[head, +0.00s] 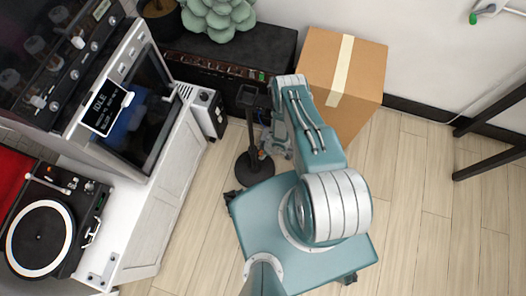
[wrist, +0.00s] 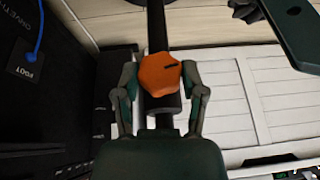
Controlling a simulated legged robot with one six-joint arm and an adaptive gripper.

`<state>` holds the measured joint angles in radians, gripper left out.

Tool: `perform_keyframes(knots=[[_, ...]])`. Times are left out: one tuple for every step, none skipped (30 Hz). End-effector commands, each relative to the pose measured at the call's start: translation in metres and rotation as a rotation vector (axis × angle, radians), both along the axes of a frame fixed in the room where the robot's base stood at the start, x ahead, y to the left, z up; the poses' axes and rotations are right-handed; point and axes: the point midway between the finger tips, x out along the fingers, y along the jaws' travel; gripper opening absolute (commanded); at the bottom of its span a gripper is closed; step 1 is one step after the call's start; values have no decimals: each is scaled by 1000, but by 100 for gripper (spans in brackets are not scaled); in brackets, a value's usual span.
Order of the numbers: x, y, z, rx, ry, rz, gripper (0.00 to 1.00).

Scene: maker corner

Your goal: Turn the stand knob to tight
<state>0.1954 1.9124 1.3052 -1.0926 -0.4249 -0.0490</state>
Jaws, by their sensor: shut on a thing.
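The stand is black, with a round base (head: 254,170) on the floor and a thin upright pole (head: 250,125). Its orange faceted knob (wrist: 158,82) shows in the wrist view at the pole, with a short dark mark near its upper right. My gripper (wrist: 159,73) has one finger on each side of the knob and is shut on it. In the head view my gripper (head: 270,145) is beside the pole, partly hidden by my arm, and the knob is hard to make out there. No tight or loose label is legible.
A cardboard box (head: 345,65) stands right of the stand. A black amplifier-like case (head: 225,62) is behind it. A white cabinet (head: 165,205) with a turntable (head: 45,230) is at the left. Wood floor (head: 440,235) is open at the right, below a black metal frame (head: 490,170).

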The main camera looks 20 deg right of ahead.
Motion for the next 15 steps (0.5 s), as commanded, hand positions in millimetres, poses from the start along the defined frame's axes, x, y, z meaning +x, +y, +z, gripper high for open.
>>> perform_keyframes(knots=[[1, 0, 0, 10, 12, 2, 6], [1, 0, 0, 16, 20, 2, 6], [1, 0, 0, 26, 33, 3, 6], [1, 0, 0, 33, 43, 2, 6], [2, -1, 0, 39, 52, 2, 6], [2, -1, 0, 48, 64, 2, 6], [2, -1, 0, 55, 74, 2, 6], [2, -1, 0, 62, 83, 3, 6], [2, -1, 0, 71, 96, 3, 6], [3, -1, 0, 78, 105, 2, 6], [3, -2, 0, 85, 114, 1, 6], [3, -2, 0, 94, 127, 2, 6], [3, -2, 0, 101, 136, 2, 6], [3, -2, 0, 107, 146, 2, 6], [3, -2, -1, 117, 159, 2, 6]])
